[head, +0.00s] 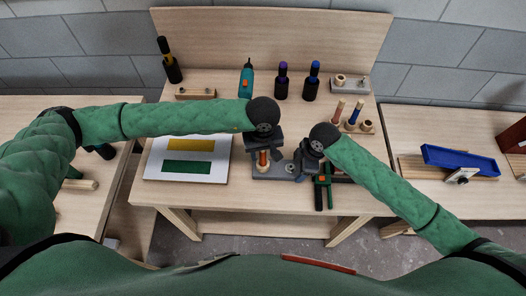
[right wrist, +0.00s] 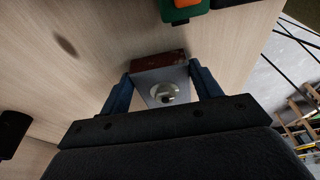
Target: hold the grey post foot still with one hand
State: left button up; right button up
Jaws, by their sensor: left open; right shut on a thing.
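The grey post foot (head: 270,174) lies on the bench near its front edge, with a short wood-and-red post (head: 263,159) at its left end. My right gripper (head: 299,170) is shut on the foot's right side. In the right wrist view the grey foot (right wrist: 177,78) sits between the two fingers of my right gripper (right wrist: 160,88), with a round metal fitting on it and a red-brown block (right wrist: 158,60) beyond. My left gripper (head: 263,154) is open, over the post. Its fingers seem to stand on both sides of it; contact cannot be told.
A white board with yellow and green strips (head: 187,180) lies to the left. A drill (head: 246,78) and dark bottles (head: 282,82) stand at the back. A blue tray (head: 460,159) is on the right table.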

pick_arm(q)
notch_tip(320, 180, up, 12)
jog(key=shift+f, duration=0.1)
dwell(0.4)
pick_arm(e)
jog(key=o, duration=1.3)
jog(key=shift+c, duration=0.2)
jog(key=shift+d, duration=3.55)
jog(key=a+v, duration=0.2)
jog(key=v, duration=0.5)
jog(key=shift+r, duration=0.6)
jog(key=shift+d, duration=0.1)
